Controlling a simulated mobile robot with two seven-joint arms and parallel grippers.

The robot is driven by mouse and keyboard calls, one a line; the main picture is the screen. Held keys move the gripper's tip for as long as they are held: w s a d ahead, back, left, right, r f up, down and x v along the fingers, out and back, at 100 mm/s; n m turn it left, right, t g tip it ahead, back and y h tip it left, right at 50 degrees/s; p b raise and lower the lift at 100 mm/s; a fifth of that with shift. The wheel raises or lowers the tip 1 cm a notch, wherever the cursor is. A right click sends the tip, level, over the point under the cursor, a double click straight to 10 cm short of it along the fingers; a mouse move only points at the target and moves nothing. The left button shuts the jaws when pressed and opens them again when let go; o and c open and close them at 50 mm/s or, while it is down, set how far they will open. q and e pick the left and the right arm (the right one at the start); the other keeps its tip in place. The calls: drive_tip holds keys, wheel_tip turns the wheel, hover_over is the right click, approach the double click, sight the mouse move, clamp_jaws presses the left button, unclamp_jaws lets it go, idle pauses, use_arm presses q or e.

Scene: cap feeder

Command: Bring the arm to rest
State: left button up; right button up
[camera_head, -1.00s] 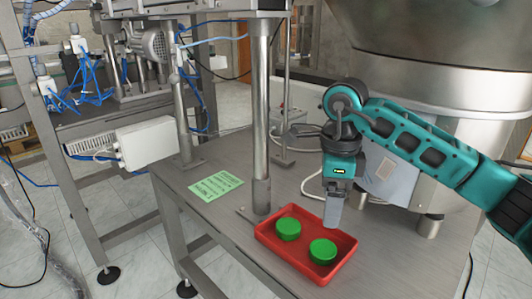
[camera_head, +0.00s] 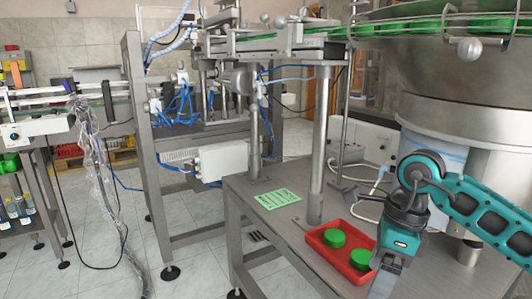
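My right arm comes in from the right side of the picture, teal and black. Its gripper (camera_head: 386,276) points down at the front right of the red tray (camera_head: 318,247). The fingers are seen edge-on, so I cannot tell whether they are open or shut. The tray lies on the metal table and holds two green caps: one at the left (camera_head: 334,238) and one at the right (camera_head: 360,259), close to the gripper in the picture. No cap shows in the fingers. My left gripper is not in view.
A steel post (camera_head: 321,150) rises from the table behind the tray. A green paper (camera_head: 277,199) lies left of it. A large metal bowl feeder (camera_head: 470,110) stands behind my arm. A conveyor frame (camera_head: 160,190) stands further left. Tiled floor is open at the lower left.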

drive_tip(key=s+a+f+g+y, duration=0.25)
drive_tip(key=a+y, duration=0.25)
drive_tip(key=a, duration=0.4)
drive_tip(key=s+a+r+m+t+y, duration=0.4)
drive_tip(key=a+r+m+t+y, duration=0.25)
drive_tip(key=a+m+y, duration=0.6)
drive_tip(key=w+d+f+m+t+h, duration=0.2)
drive_tip(key=d+f+m+t+h, duration=0.4)
drive_tip(key=m, duration=0.6)
drive_tip(key=w+d+f+m+t+h, duration=0.4)
drive_tip(key=m+t, duration=0.4)
drive_tip(key=m, duration=0.4)
drive_tip(key=s+d+f+m+g+h, duration=0.3)
drive_tip(key=s+f+m, duration=0.2)
drive_tip(key=f, duration=0.3)
drive_tip(key=s+d+f+m+g+h, duration=0.35)
drive_tip(key=s+f+m, duration=0.2)
drive_tip(key=f, duration=0.25)
use_arm(q)
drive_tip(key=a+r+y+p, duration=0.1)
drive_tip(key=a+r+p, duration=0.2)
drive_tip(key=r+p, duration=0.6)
drive_tip(key=p, duration=0.4)
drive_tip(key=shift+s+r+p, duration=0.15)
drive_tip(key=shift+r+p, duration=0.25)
use_arm(e)
drive_tip(key=s+d+r+h, duration=0.1)
drive_tip(key=s+d+r, duration=0.2)
drive_tip(key=r, duration=0.6)
